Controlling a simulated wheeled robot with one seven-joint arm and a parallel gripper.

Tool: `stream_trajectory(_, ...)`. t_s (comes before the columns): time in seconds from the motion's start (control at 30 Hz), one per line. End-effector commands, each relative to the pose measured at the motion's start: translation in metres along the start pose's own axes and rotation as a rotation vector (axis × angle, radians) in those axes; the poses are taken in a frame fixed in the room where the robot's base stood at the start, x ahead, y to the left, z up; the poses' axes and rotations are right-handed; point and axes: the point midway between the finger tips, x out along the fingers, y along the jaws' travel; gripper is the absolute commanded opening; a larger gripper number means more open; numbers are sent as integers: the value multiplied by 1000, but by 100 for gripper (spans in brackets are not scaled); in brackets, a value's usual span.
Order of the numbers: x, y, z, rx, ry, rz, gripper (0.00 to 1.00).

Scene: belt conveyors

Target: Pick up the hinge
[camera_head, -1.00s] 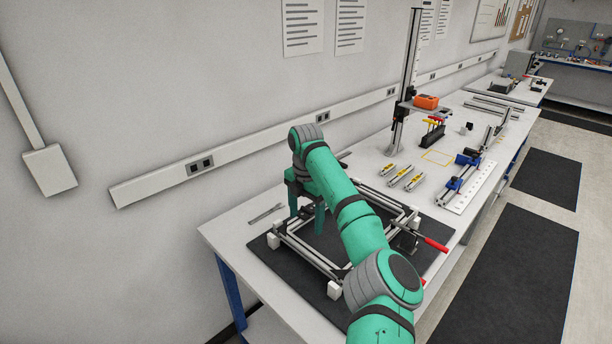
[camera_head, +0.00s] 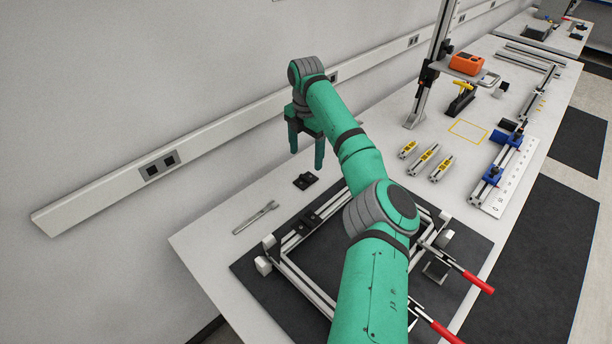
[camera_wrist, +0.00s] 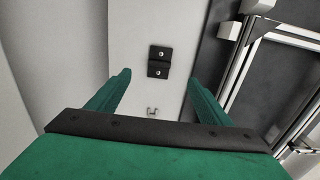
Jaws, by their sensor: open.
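The hinge, a small black two-leaf piece, (camera_head: 306,181) lies flat on the white bench, between the wall and the aluminium frame (camera_head: 300,278). In the wrist view the hinge (camera_wrist: 159,61) shows two leaves with a bright hole in each, between and a little beyond my fingertips. My gripper (camera_head: 306,158) is open and empty, pointing down above the bench near the hinge; its two green fingers also show in the wrist view (camera_wrist: 159,78). I see clear space between the fingers and the hinge. Another black piece (camera_head: 309,221) sits on the frame's edge.
A wrench (camera_head: 256,217) lies on the bench left of the hinge. The frame rests on a black mat (camera_head: 262,295) with red-handled clamps (camera_head: 478,283) at its right. Yellow-labelled parts (camera_head: 424,160) and a tall post (camera_head: 432,70) stand farther right. The wall runs close behind.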

Motion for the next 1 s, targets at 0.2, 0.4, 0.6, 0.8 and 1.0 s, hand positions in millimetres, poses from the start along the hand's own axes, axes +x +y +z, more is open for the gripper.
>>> stream_trajectory(0.2,33,0,-1,-1,1,-1,73)
stream_trajectory(0.4,48,0,-3,-1,-1,0,73)
stream_trajectory(0.6,76,0,-9,1,0,-2,73)
stream_trajectory(0.8,90,1,-9,1,0,-1,73)
stream_trajectory(1.0,91,1,-9,1,0,0,73)
